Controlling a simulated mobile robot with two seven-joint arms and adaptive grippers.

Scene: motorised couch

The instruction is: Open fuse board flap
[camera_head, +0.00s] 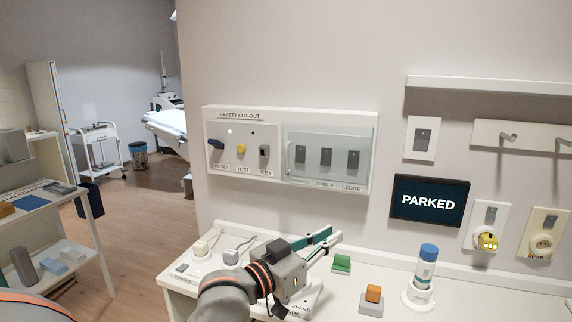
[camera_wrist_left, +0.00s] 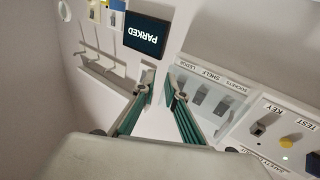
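The white fuse board (camera_head: 212,140), marked SAFETY CUT-OUT, hangs on the wall. Its right half is covered by a clear flap (camera_head: 330,135), which looks shut, with several grey switches behind it. A pale upright handle (camera_head: 290,158) shows at the flap's left side. My left gripper (camera_head: 335,240) is below the board, over the counter, apart from the flap. Its green fingers are parted, with nothing between them. In the left wrist view the fingertips (camera_wrist_left: 160,88) point toward the wall beside the flap area (camera_wrist_left: 207,98), upside down there. My right gripper is not in view.
The counter (camera_head: 465,295) below holds a green block (camera_head: 342,264), an orange block on a grey one (camera_head: 374,293) and a blue-capped bottle (camera_head: 426,265). A PARKED screen (camera_head: 430,201), sockets and a hook rail (camera_head: 520,135) are right of the board. The wall before the flap is clear.

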